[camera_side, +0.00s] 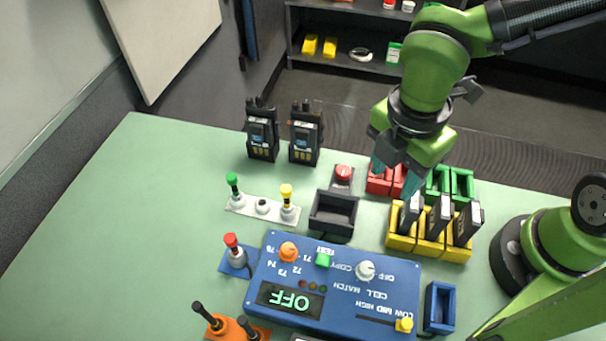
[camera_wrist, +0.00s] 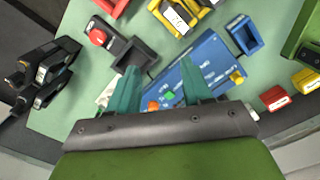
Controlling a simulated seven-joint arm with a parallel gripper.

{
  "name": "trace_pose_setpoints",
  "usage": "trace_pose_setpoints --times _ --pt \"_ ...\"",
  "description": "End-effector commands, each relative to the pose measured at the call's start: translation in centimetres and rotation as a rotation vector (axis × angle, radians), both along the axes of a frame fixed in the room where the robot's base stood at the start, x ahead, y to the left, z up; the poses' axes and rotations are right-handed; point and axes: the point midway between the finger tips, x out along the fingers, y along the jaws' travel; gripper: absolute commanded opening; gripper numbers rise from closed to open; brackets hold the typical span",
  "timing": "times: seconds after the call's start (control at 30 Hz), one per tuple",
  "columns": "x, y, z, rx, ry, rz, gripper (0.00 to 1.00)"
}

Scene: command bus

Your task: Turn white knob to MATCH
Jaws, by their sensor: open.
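The white knob (camera_side: 365,271) sits on the blue control panel (camera_side: 390,300), with the upside-down labels OFF, COPY, CELL and MATCH around it. I cannot tell which label its pointer faces. The panel's display (camera_side: 290,299) reads OFF. My gripper (camera_side: 395,175) is open and empty, above the back of the table, apart from the knob. In the wrist view, my gripper's teal fingers (camera_wrist: 158,68) are spread, with part of the blue panel (camera_wrist: 208,62) beyond them. I cannot make out the white knob there.
The panel also carries an orange knob (camera_side: 288,251), a green button (camera_side: 324,259) and a yellow slider (camera_side: 404,325). A yellow rack (camera_side: 428,248) with dark upright modules, a black bin (camera_side: 334,213) and a red button (camera_side: 343,173) stand behind it. The table's left side is clear.

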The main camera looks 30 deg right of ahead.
Motion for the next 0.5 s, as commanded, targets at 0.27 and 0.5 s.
trace_pose_setpoints --times 0.27,0.5 --pt "-4.8 6.5 5.0 0.089 0.038 1.106 0.5" --pt "-6.1 7.2 6.9 0.048 0.021 1.635 0.5"
